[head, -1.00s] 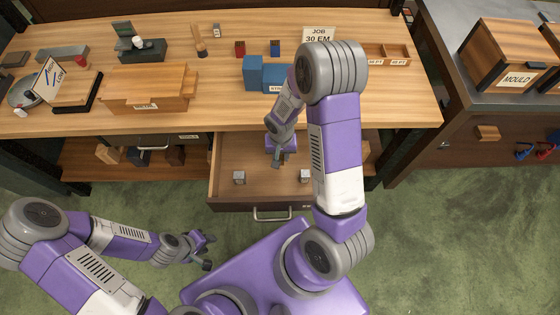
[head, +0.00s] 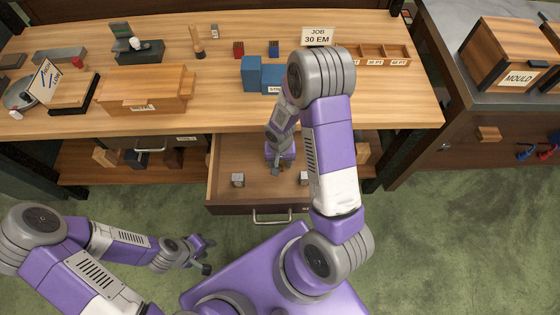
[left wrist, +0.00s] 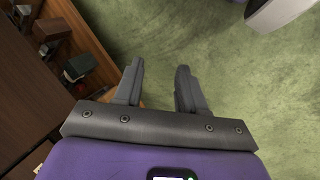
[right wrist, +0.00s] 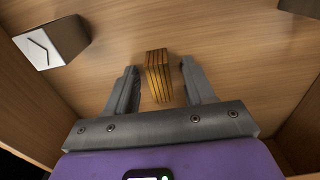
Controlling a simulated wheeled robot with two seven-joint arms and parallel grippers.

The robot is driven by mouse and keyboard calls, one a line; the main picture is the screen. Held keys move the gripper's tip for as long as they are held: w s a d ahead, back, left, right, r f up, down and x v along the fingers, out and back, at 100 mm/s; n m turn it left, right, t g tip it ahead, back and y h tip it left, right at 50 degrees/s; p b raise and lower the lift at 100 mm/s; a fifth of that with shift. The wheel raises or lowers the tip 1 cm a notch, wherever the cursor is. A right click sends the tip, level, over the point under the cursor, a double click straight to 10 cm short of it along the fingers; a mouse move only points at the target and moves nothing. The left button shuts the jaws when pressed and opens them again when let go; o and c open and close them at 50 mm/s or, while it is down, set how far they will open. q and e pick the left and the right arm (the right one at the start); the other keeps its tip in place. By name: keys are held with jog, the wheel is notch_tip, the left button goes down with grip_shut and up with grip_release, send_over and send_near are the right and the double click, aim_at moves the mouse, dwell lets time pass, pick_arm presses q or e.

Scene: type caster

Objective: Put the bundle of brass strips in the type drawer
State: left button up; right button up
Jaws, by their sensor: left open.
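The type drawer (head: 226,150) is pulled out under the bench. My right gripper (head: 277,172) is low inside it, pointing down. In the right wrist view, the bundle of brass strips (right wrist: 158,75), a small gold block with dark lines, is on the drawer's wooden floor, between the fingers of my right gripper (right wrist: 158,88). Gaps show on both sides of it, so the gripper is open. In the head view the bundle is hidden by my right arm. My left gripper (head: 206,255) is open and empty over the green floor, left of the drawer; it also shows in the left wrist view (left wrist: 160,80).
Two metal blocks, one left (head: 238,179) and one right (head: 304,178), sit near the drawer's front. The bench (head: 220,85) above holds a wooden case (head: 146,88), a blue box (head: 252,73) and a compartment tray (head: 385,52).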

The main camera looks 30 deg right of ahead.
jog(key=shift+r+p, duration=0.3)
jog(key=shift+r, duration=0.05)
notch_tip(320, 180, up, 12)
jog(key=p, duration=0.4)
jog(key=shift+f, duration=0.2)
jog(key=shift+r, duration=0.1)
